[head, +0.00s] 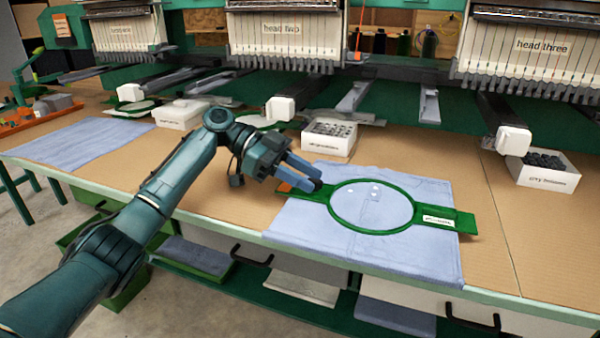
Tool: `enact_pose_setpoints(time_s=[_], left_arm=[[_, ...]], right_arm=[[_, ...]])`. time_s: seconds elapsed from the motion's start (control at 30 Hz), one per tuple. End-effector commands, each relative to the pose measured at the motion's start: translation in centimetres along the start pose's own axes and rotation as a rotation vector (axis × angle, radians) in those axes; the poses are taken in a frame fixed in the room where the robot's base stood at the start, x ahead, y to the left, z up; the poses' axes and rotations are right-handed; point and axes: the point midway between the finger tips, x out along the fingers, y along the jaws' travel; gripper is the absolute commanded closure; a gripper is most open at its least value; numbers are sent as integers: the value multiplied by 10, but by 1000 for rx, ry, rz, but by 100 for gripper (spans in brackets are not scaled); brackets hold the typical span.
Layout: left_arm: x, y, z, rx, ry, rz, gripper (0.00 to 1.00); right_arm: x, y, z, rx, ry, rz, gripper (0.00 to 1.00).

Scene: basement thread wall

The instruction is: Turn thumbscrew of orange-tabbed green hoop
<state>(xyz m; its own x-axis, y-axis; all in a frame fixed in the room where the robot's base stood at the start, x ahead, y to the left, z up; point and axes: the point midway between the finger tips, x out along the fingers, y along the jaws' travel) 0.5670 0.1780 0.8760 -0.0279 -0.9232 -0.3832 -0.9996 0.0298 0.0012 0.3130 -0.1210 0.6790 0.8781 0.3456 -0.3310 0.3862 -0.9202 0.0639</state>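The green hoop (333,213) lies on a light blue cloth (300,222) at the front of the table, with the cloth stretched inside its ring. Its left arm carries an orange tab (284,187), and its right arm has a white label (438,221). My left gripper (317,185) reaches in from the left, its fingertips low over the hoop's left edge beside the orange tab. The fingertips lie close together; whether they hold anything is unclear. The thumbscrew is not visible, probably hidden by the fingers. My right gripper is out of view.
White boxes of bobbins stand behind the hoop (329,141) and at the right (540,171). White-ended machine arms (280,108) overhang the table's back. Another blue cloth (80,143) lies at the left.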

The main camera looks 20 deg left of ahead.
Motion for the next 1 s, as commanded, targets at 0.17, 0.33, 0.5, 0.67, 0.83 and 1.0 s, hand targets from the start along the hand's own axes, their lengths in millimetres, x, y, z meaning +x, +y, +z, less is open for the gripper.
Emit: enact_pose_setpoints(time_s=[0.17,0.33,0.5,0.67,0.83,1.0], left_arm=[[-15,-1,-1,0,0,-4,67],[-50,-1,-2,-1,1,-5,67],[-88,-1,-2,-1,2,-4,67],[-116,-1,-2,0,1,-2,67],[-130,0,0,0,-1,-1,67],[-132,0,0,-1,0,0,67]], right_arm=[[-1,0,-1,1,-3,-1,64],[-2,0,-3,8,-11,-3,64],[-4,2,-7,17,-3,2,64],[-8,2,-7,31,-4,6,64],[-8,3,-9,40,-1,13,64],[-8,4,-9,41,1,16,64]])
